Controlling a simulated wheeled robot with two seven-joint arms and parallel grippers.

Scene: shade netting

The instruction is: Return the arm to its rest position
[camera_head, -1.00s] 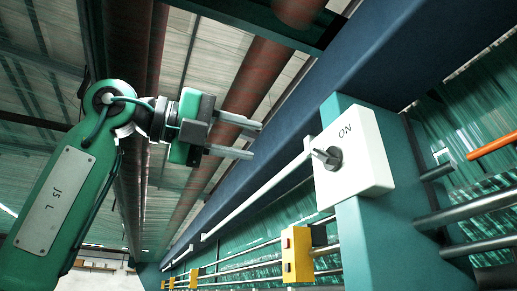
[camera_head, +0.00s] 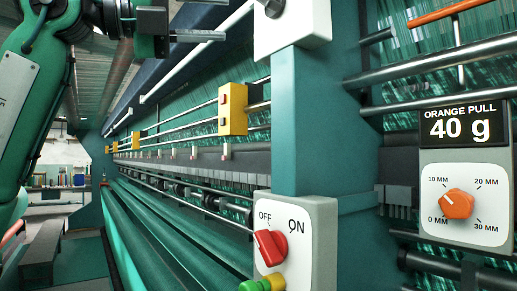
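My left gripper (camera_head: 212,18) is at the top left of the head view, partly cut off by the top edge. Its two fingers point right and stand apart, with nothing between them. My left arm (camera_head: 22,95), green with a pale plate, comes in along the left edge. The gripper appears left of the upper white switch box (camera_head: 290,28), with a gap in the picture. That box's top is cut off. My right arm and gripper are not in view.
A teal post (camera_head: 320,110) carries a lower OFF/ON box (camera_head: 310,235) with a red knob (camera_head: 270,247). Right are an ORANGE PULL 40 g display (camera_head: 462,124) and an orange dial (camera_head: 457,204). A yellow box (camera_head: 232,108) sits on rails. Green rollers (camera_head: 140,245) run below.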

